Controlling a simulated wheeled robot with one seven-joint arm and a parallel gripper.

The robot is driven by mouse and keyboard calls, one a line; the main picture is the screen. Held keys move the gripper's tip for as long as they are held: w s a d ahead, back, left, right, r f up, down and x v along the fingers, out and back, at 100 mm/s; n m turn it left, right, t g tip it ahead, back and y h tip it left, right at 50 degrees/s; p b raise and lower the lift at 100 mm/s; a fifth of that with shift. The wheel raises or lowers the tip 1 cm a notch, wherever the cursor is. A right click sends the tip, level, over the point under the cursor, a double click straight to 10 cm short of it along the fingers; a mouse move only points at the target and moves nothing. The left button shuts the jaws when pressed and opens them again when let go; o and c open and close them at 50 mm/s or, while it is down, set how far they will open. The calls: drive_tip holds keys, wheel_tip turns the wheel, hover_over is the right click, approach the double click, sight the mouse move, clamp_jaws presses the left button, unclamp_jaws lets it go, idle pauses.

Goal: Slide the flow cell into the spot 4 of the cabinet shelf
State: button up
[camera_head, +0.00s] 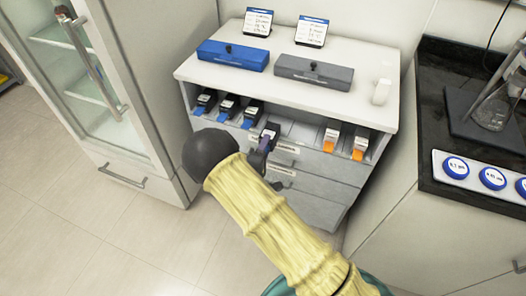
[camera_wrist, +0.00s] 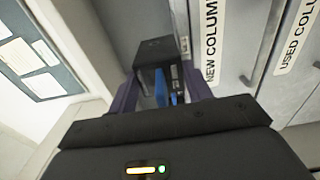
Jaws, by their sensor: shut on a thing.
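My gripper (camera_head: 262,151) is in front of the cabinet's open shelf, near its middle, in the head view. It is shut on a dark flow cell (camera_head: 270,132) with a pale top. In the wrist view, the flow cell (camera_wrist: 155,52) shows as a black box with a blue tab between my two fingers. The cabinet (camera_head: 365,103) is white with grey drawers. The held flow cell is at the shelf front, right of the black-and-blue cells; how far it reaches into the slot I cannot tell.
Three black-and-blue cells (camera_head: 228,106) stand at the shelf's left. Two white-and-orange cells (camera_head: 331,138) stand at its right. A blue box (camera_head: 232,56) and a grey box (camera_head: 313,72) lie on top. A glass-door cabinet (camera_head: 100,80) is left and a dark counter (camera_head: 450,155) right.

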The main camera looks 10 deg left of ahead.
drive_tip(key=shift+w+d+b, duration=0.25)
drive_tip(key=shift+w, duration=1.3)
drive_tip(key=shift+w+d+b, duration=0.2)
drive_tip(key=shift+w, duration=1.35)
drive_tip(key=shift+f, duration=0.15)
drive_tip(key=o, duration=1.2)
drive_tip(key=shift+o, duration=0.2)
drive_tip(key=shift+s, duration=0.1)
drive_tip(key=s+a, duration=0.2)
drive_tip(key=s, duration=1.5)
